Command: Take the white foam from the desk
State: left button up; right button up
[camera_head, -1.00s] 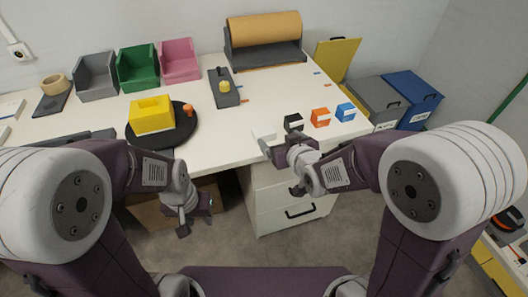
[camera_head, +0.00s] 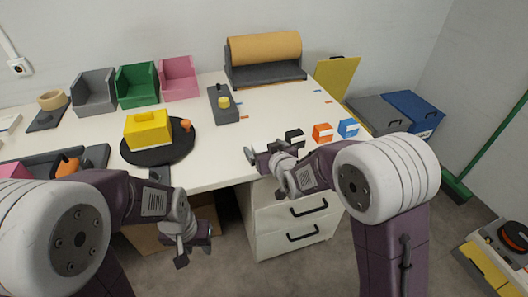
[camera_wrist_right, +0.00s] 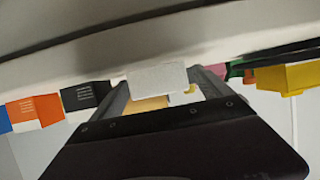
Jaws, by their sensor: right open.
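The white foam (camera_wrist_right: 157,78) is a small pale block in the right wrist view, seen between the two fingers of my right gripper. My right gripper (camera_head: 262,160) is open at the front edge of the white desk (camera_head: 262,103), left of the small black box. In the head view I cannot make out the foam against the white desk top and behind the gripper. Whether the fingers touch it cannot be told. My left gripper (camera_head: 192,247) hangs low in front of the desk, its fingers apart and empty.
Small black (camera_head: 295,138), orange (camera_head: 322,133) and blue (camera_head: 348,128) boxes stand close to the right gripper. A yellow box (camera_head: 148,130) sits on a black round plate (camera_head: 185,150). Coloured bins and a brown paper roll (camera_head: 264,47) line the back. Drawers (camera_head: 290,223) stand below.

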aim_at(264, 145)
jog(key=shift+w, duration=0.15)
jog(key=shift+c, duration=0.6)
jog(key=c, duration=1.3)
notch_tip(264, 145, up, 4)
jog(key=shift+r+p, duration=0.1)
jog(key=shift+p, duration=0.85)
jog(key=w+d+r+p, duration=0.1)
jog(key=w+r+p, duration=0.1)
jog(key=w, duration=0.1)
jog(key=w+d+r+p, duration=0.2)
jog(key=w, duration=0.1)
jog(key=w+d+r+p, duration=0.1)
jog(key=w+d+r, duration=0.1)
jog(key=w, duration=0.2)
jog(key=shift+w+d+r+p, duration=0.1)
jog(key=shift+d+r+p, duration=0.15)
jog(key=shift+r+p, duration=0.15)
